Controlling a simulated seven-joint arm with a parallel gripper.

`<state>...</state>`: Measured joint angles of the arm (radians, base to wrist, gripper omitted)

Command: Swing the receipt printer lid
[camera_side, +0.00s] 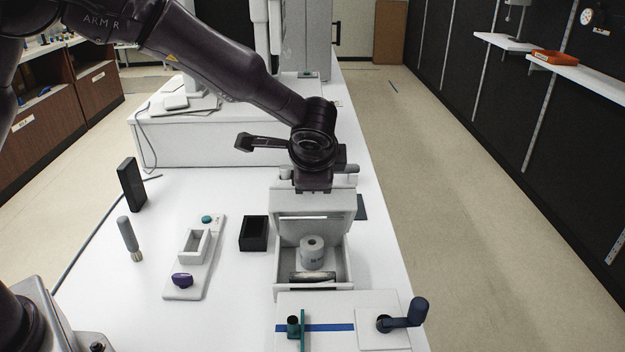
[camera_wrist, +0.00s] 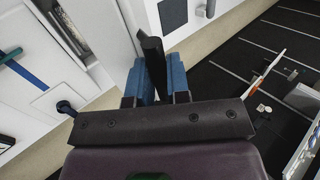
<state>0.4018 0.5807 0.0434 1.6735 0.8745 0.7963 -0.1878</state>
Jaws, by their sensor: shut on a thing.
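The white receipt printer (camera_side: 342,262) stands on the white counter with its lid (camera_side: 313,204) raised well up, leaving the inside open. A white paper roll (camera_side: 313,254) sits inside, with a dark roller (camera_side: 312,277) at the front. My gripper (camera_side: 314,186) is at the raised lid's upper edge. In the wrist view, the blue fingers of my gripper (camera_wrist: 154,76) are shut on a dark tab (camera_wrist: 152,55), which appears to belong to the lid. The contact is partly hidden by my wrist in the side view.
A green-handled piece on a blue stripe (camera_side: 294,325) and a dark blue knob (camera_side: 417,311) stand in front of the printer. A black open box (camera_side: 254,234) and a white tray with a purple item (camera_side: 182,280) lie left. The counter's right edge is close.

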